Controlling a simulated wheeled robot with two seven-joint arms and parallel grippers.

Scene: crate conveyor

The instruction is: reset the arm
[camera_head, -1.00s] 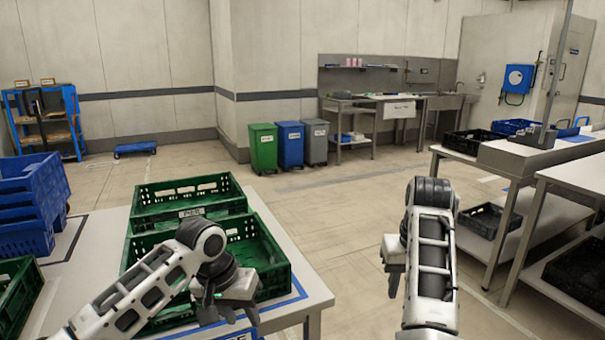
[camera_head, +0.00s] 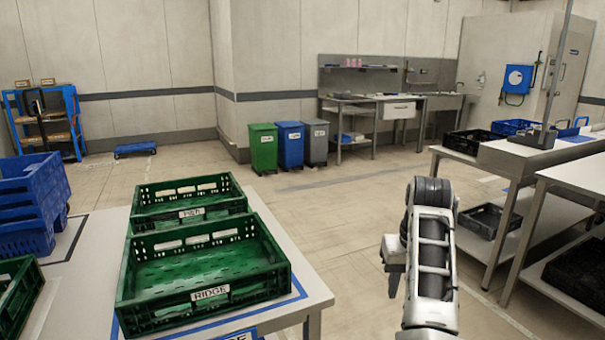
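My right arm stands at the right of centre, over open floor. My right gripper (camera_head: 392,262) hangs at its left side, away from any object; its fingers are too small and edge-on to tell whether they are open. My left arm and gripper are out of view. Two green crates sit on the table at the left.
Blue crates (camera_head: 30,205) are stacked at the left, with another green crate (camera_head: 18,297) at the near left edge. The table (camera_head: 90,270) has blue tape lines. Benches with dark crates (camera_head: 473,143) stand at the right. Open floor (camera_head: 345,225) lies between.

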